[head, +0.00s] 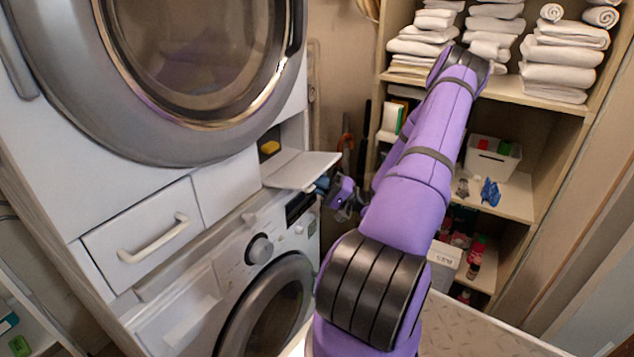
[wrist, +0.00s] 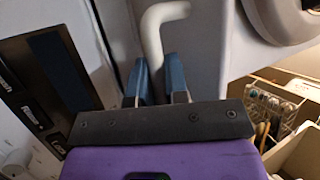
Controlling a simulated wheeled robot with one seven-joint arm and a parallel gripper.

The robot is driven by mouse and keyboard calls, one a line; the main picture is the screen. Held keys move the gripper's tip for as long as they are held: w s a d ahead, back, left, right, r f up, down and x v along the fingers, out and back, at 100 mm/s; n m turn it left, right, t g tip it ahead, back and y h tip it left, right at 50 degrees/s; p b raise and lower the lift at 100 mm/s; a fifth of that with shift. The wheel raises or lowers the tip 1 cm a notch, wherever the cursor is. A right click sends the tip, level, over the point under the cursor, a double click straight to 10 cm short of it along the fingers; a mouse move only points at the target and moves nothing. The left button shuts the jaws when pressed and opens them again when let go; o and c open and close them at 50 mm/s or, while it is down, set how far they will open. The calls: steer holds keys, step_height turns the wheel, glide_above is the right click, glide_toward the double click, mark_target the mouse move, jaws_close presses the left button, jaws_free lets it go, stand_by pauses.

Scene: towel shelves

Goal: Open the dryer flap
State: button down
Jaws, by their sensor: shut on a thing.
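The dryer flap (head: 302,170) is a white panel between the upper and lower machines. It is folded down and sticks out about level, with an open compartment behind it. My gripper (head: 324,185) is at its outer right end, low beside the edge. In the wrist view, the blue fingers of my gripper (wrist: 157,78) are shut on a curved white handle (wrist: 153,35), which passes between them. The handle's grip is hidden in the head view by the flap and my gripper.
A yellow item (head: 270,147) sits in the open compartment. A closed white drawer with a handle (head: 153,240) is on the left. The upper round door (head: 190,60) hangs above. Shelves with towels (head: 560,60) and a white box (head: 492,158) stand behind my arm.

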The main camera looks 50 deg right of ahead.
steer(key=c, duration=1.1)
jaws_free()
steer(key=shift+c, duration=0.2)
steer(key=v, duration=1.1)
steer(key=shift+w, duration=0.1)
